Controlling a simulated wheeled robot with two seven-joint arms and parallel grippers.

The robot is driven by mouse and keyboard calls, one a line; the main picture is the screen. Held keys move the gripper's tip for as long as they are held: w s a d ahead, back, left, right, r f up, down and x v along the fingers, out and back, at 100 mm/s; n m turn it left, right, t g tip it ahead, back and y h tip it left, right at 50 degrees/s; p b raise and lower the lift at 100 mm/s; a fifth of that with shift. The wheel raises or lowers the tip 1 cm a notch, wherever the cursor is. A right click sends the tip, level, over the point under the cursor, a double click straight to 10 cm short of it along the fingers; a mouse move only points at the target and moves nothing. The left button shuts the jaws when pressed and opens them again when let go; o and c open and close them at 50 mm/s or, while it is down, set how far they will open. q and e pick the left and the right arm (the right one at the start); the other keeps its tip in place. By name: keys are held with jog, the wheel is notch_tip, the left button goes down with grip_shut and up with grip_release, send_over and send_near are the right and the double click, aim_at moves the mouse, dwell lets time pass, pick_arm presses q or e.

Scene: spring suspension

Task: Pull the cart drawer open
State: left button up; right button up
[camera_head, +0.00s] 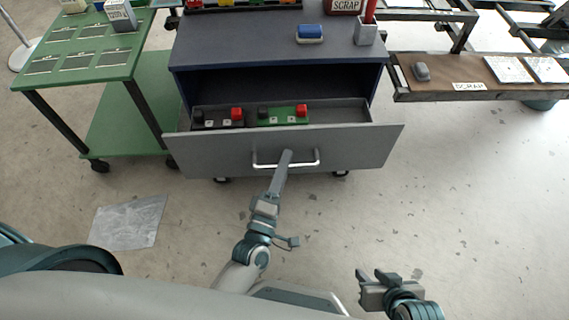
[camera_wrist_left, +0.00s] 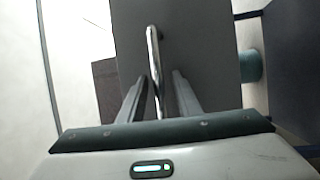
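The grey cart drawer (camera_head: 345,147) stands pulled out of the dark blue cart (camera_head: 280,53), and its inside shows. A silver bar handle (camera_head: 312,163) is on its front; the handle also shows in the left wrist view (camera_wrist_left: 153,50). My left gripper (camera_head: 287,157) is at the middle of the handle. In the left wrist view its two fingers (camera_wrist_left: 160,90) lie on either side of the bar, with a gap visible on the right side. Contact with the left finger is unclear. My right gripper (camera_head: 390,276) is open and empty, low and away from the cart.
The drawer holds a dark block set (camera_head: 218,118) and a green one (camera_head: 283,116). A green trolley (camera_head: 85,50) stands at left, a brown bench (camera_head: 455,88) at right. A grey sheet (camera_head: 128,222) lies on the floor. The floor before the drawer is otherwise clear.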

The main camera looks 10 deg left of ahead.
pick_arm(q)
jog(key=v, duration=1.7)
jog(key=shift+s+b, duration=0.25)
jog(key=shift+b, duration=0.2)
pick_arm(e)
jog(key=shift+w+a+r+t+y, duration=0.1)
jog(key=shift+w+a+t+y, duration=0.25)
jog(key=shift+a, duration=0.25)
